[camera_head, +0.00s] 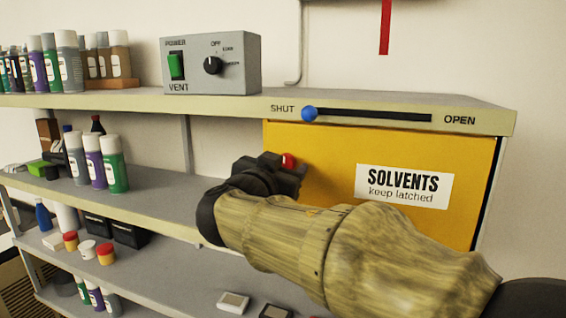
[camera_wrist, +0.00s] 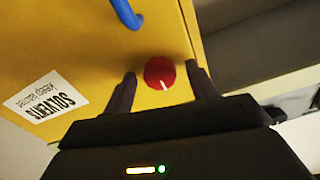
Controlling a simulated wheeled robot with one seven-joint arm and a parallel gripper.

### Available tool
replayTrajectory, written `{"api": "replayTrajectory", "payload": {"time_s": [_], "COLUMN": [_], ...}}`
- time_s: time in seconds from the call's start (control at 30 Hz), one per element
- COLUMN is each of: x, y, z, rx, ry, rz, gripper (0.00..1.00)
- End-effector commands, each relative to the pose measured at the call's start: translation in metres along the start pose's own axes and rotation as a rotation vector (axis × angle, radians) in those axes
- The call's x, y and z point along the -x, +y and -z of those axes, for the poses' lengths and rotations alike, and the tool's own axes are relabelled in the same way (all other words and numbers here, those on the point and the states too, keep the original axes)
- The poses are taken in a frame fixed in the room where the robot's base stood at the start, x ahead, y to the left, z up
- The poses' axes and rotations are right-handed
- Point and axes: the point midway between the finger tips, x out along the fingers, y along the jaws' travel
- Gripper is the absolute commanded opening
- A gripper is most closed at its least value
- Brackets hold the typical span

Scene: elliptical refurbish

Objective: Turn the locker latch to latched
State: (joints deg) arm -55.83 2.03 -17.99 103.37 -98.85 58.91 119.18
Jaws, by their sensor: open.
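The yellow locker door (camera_head: 330,150) is closed and carries a sign (camera_head: 404,187) reading "SOLVENTS keep latched". The red round latch knob (camera_head: 288,160) is near its upper left, partly hidden by my gripper (camera_head: 284,170). In the wrist view, where the sign is upside down, the knob (camera_wrist: 160,72) shows a short white mark at its lower edge in the picture. My gripper (camera_wrist: 161,70) is open, with one finger on each side of the knob. Gaps show between the fingers and the knob. A blue handle (camera_wrist: 127,14) shows on the door.
Above the door, a blue slider knob (camera_head: 309,114) sits at the SHUT end of a dark slot. A grey VENT box (camera_head: 211,64) with a green switch and a black dial stands on the top shelf. Bottles (camera_head: 113,165) and jars fill the shelves at left.

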Motion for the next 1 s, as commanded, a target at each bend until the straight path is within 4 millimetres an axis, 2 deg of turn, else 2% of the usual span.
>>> {"api": "replayTrajectory", "payload": {"time_s": [0.07,0.3,0.67,1.0], "x": [0.0002,0.0004,0.0004,0.0005], "y": [0.0,-0.0001,0.0007,0.0018], "z": [-0.0001,0.0001,-0.0017,-0.005], "rx": [0.0,0.0,0.015,0.103], "ry": [0.0,0.0,0.0,0.003], "rz": [0.0,0.0,-0.001,0.0], "gripper": [0.57,0.13,0.13,0.13]}}
